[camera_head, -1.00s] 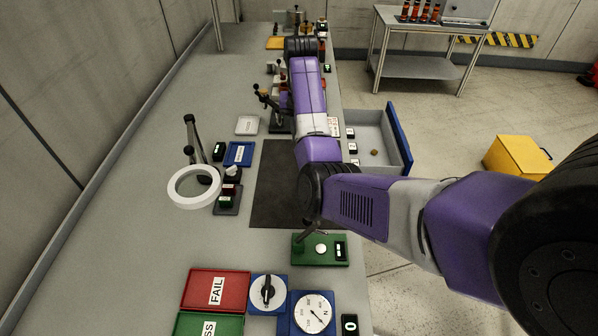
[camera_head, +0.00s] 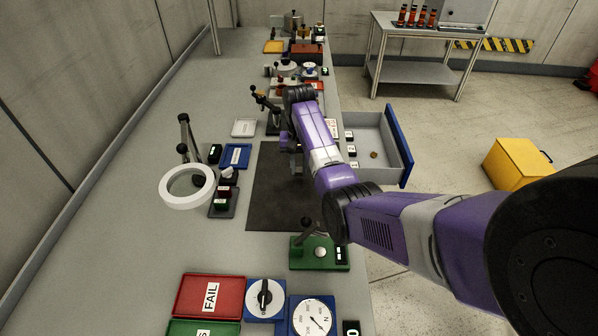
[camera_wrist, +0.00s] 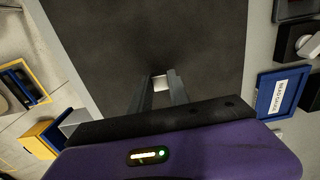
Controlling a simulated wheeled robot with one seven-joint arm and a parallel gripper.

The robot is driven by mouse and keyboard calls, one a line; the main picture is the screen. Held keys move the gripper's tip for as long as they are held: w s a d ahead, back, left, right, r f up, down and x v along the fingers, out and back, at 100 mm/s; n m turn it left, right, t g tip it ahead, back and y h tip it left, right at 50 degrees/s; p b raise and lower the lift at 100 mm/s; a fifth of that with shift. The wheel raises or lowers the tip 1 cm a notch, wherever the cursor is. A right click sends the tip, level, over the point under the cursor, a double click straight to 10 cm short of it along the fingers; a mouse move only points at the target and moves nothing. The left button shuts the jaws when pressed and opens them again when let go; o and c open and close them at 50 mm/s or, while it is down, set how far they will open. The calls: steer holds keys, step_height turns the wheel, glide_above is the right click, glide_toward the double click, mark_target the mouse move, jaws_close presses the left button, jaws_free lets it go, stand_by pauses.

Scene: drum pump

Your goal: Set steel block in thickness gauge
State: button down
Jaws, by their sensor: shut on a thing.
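The steel block (camera_wrist: 160,83) shows in the wrist view as a small pale metallic piece between my fingertips. My gripper (camera_wrist: 158,88) is shut on it, over the dark mat (camera_wrist: 110,35); its height above the mat is unclear. In the head view my gripper and the block are mostly hidden by my arm, near the mat (camera_head: 270,190). No thickness gauge can be named with certainty. A green-based device (camera_head: 318,254) with a tilted lever and a round silver pad stands at the mat's near edge. A dark stand with a lever (camera_head: 264,102) stands beyond the mat.
A ring lamp (camera_head: 187,186) and a blue tray (camera_head: 236,156) lie left of the mat. A red FAIL tray (camera_head: 209,296) and dial devices (camera_head: 312,318) are at the near end. An open blue-fronted drawer (camera_head: 399,147) juts out right of the bench.

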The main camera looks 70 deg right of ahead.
steer(key=shift+f, duration=1.05)
steer(key=shift+f, duration=0.2)
steer(key=c, duration=1.2)
jaws_free()
steer(key=shift+c, duration=0.2)
